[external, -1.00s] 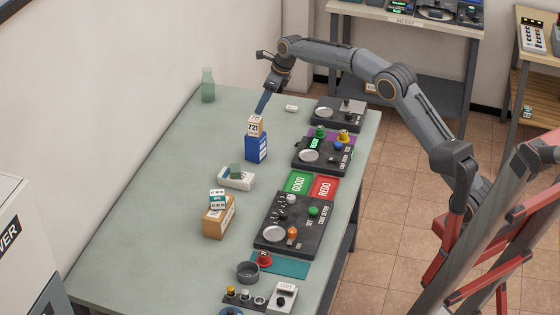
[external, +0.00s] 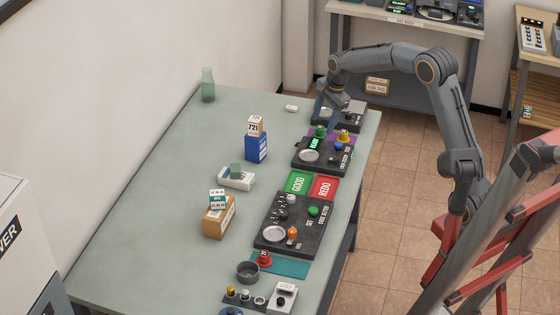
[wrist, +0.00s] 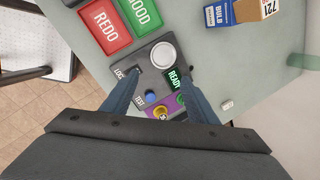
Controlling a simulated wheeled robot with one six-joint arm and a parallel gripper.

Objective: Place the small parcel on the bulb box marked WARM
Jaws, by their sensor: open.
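A small tan parcel marked 721 (external: 255,126) sits on top of an upright blue bulb box (external: 256,148) on the table. In the wrist view the parcel (wrist: 258,9) and the blue box lettered BULB (wrist: 219,14) show at the top right. I cannot read WARM on it. My gripper (wrist: 160,75) is open and empty. It is apart from both, to their right in the external view, over the dark test panel with green and yellow knobs (external: 311,155).
A brown box (external: 219,222) with a small white-and-teal box on top and a white box (external: 235,183) stand nearer the camera. GOOD (external: 298,183) and REDO (external: 325,188) mats lie beside the panels. A green bottle (external: 208,92) stands at the back left. The table's left side is largely clear.

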